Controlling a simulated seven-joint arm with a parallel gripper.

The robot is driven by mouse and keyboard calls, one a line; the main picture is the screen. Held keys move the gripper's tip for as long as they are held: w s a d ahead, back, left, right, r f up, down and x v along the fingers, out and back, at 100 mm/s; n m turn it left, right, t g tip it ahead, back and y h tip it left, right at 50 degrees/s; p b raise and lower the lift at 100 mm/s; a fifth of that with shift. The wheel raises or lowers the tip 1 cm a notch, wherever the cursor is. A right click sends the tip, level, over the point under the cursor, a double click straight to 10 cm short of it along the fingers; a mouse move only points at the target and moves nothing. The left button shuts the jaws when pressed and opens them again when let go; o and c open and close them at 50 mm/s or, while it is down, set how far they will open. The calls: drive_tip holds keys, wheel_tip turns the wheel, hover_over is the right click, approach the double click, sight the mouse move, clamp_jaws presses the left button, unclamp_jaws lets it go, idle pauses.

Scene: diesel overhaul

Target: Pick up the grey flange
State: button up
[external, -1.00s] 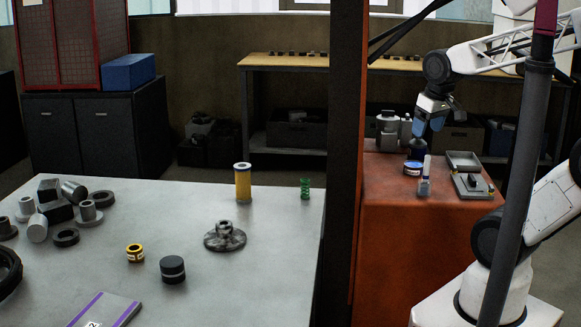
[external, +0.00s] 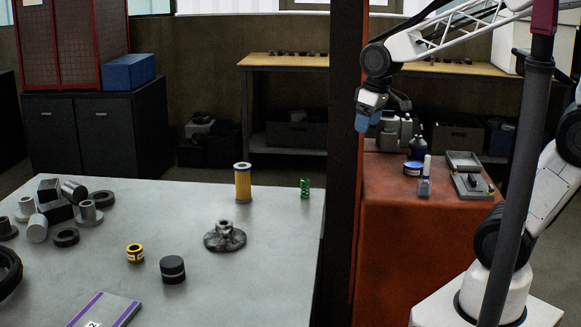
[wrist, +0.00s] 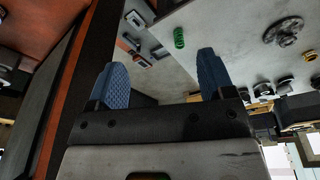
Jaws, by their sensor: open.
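The grey flange (external: 225,238), a mottled round disc with a short raised hub, lies on the grey table (external: 270,280), hub up. It also shows in the wrist view (wrist: 283,32) at the upper right. My gripper (external: 367,118) is in the air beyond the table's right edge, near the dark post and well above the flange's height. In the wrist view its two blue fingers (wrist: 162,72) are spread wide with nothing between them.
A green spring (external: 305,188) and a yellow cylinder (external: 243,184) stand behind the flange. A black cylinder (external: 172,269) and a yellow ring (external: 135,253) are in front. The dark post (external: 345,160) stands between the table and the orange cabinet (external: 400,240).

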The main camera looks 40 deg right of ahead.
drive_tip(key=w+a+f+n, duration=0.25)
drive_tip(key=w+a, duration=0.35)
drive_tip(key=a, duration=0.4)
drive_tip(key=n+g, duration=0.1)
drive_tip(key=n, duration=0.6)
hover_over(224, 223)
drive_tip(key=d, duration=0.1)
drive_tip(key=shift+y, duration=0.3)
wheel_tip(224, 223, down, 11)
drive_tip(key=shift+s+f, duration=0.1)
drive_tip(key=shift+s, duration=0.05)
drive_tip(key=shift+a+f, duration=0.15)
drive_tip(key=shift+a, duration=0.15)
drive_tip(key=shift+f, duration=1.25)
drive_tip(key=shift+a+f, duration=0.2)
drive_tip(key=shift+f, duration=2.45)
